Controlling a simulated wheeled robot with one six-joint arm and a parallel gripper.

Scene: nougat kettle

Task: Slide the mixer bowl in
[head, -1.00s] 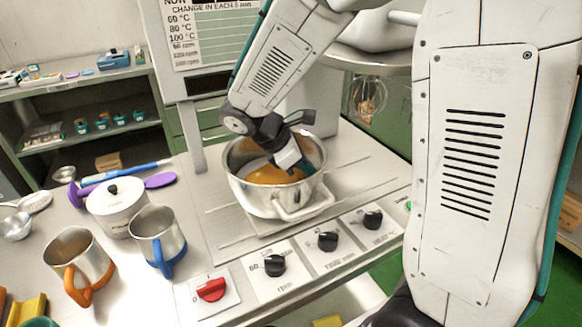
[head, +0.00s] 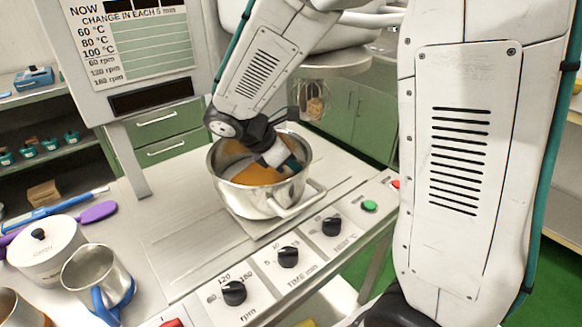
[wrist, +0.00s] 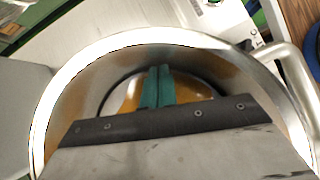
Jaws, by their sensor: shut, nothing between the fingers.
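The mixer bowl (head: 232,196) is a shiny steel bowl with an orange-brown mass inside and a looped handle on its right front side. It stands upright on the worktop, left and in front of the mixer's whisk (head: 314,106). My gripper (head: 292,167) reaches down inside the bowl with its teal fingers together and empty. In the wrist view, the closed fingers (wrist: 158,86) point into the bowl, whose rim (wrist: 170,38) surrounds them. I cannot tell whether the fingertips touch the bowl wall or the contents.
A control panel with several black knobs (head: 288,257) and a green button (head: 369,206) runs along the front. A white lidded pot (head: 45,255) and a steel mug with blue handle (head: 97,275) stand at left. A sign board (head: 130,45) rises behind. The worktop between mug and bowl is clear.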

